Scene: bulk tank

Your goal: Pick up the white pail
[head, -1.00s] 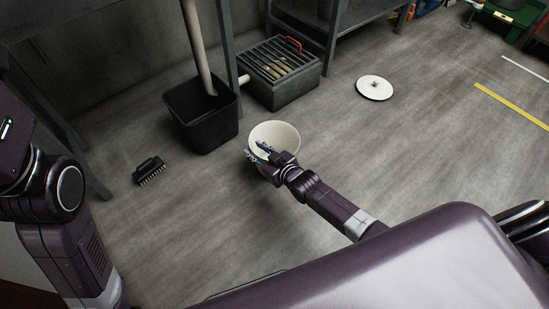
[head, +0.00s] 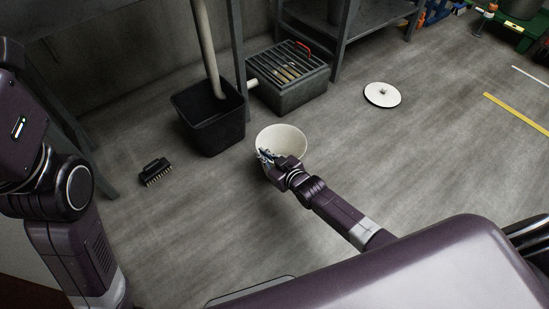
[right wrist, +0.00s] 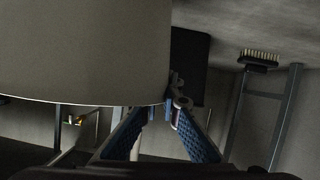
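The white pail (head: 281,134) stands open-topped on the grey floor in the middle of the head view. Its pale outer wall (right wrist: 85,50) fills the upper left of the right wrist view. My right gripper (head: 265,154) is at the pail's near left rim. In the right wrist view its blue fingers (right wrist: 165,108) converge at the pail's edge, one tip passing behind the wall and the other beside it. It looks shut on the rim; the exact contact is partly hidden. My left arm shows at the left edge, but its gripper is out of view.
A black bin (head: 212,123) with a pipe stands behind the pail, beside a grey slatted box (head: 288,90). A black brush (head: 156,172) lies at left and a white disc (head: 382,94) at right. Shelf legs stand behind. Floor right of the pail is clear.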

